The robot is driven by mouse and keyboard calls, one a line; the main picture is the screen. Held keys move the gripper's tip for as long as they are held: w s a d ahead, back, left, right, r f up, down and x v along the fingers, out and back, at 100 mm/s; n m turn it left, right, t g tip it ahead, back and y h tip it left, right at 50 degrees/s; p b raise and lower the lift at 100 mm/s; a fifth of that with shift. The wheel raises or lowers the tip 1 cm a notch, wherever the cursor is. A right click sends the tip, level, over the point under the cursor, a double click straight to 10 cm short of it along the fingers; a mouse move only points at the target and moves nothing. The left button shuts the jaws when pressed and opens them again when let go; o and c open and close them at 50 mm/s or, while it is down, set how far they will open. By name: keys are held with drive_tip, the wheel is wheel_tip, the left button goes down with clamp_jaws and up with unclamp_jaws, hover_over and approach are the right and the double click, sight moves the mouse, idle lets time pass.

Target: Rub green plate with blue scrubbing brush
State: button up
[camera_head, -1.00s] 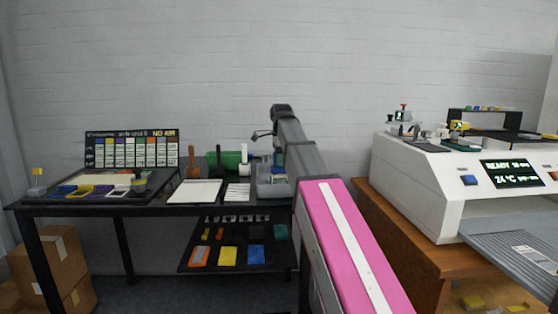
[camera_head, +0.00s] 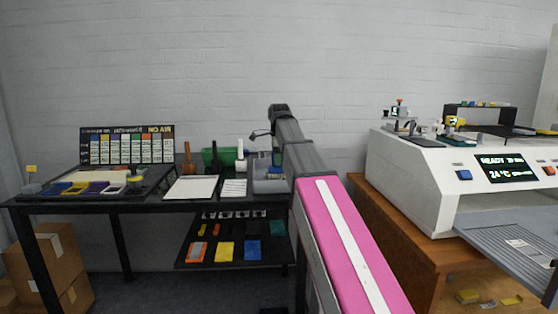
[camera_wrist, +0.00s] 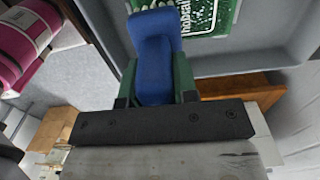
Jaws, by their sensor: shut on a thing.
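The blue scrubbing brush (camera_wrist: 155,45) is held between the fingers of my gripper (camera_wrist: 156,75) in the wrist view. The gripper is shut on it. The green plate (camera_wrist: 205,16) with white lettering lies in a grey tray (camera_wrist: 255,55), just beyond the brush at the top of the wrist view. The brush end overlaps the plate's near left edge in the picture; I cannot tell if they touch.
The black table (camera_head: 150,203) holds a white board (camera_head: 192,188), a white sheet (camera_head: 234,188), a green container (camera_head: 222,157) and a colour chart (camera_head: 127,146). A white machine (camera_head: 430,185) stands on a wooden bench at right. A wall is close behind.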

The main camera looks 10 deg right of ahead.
drive_tip(key=shift+f, duration=0.75)
drive_tip(key=shift+w+r, duration=0.1)
drive_tip(key=shift+w, duration=0.95)
drive_tip(key=shift+s, duration=0.1)
drive_tip(key=shift+s, duration=2.15)
drive_tip(key=shift+w, duration=0.1)
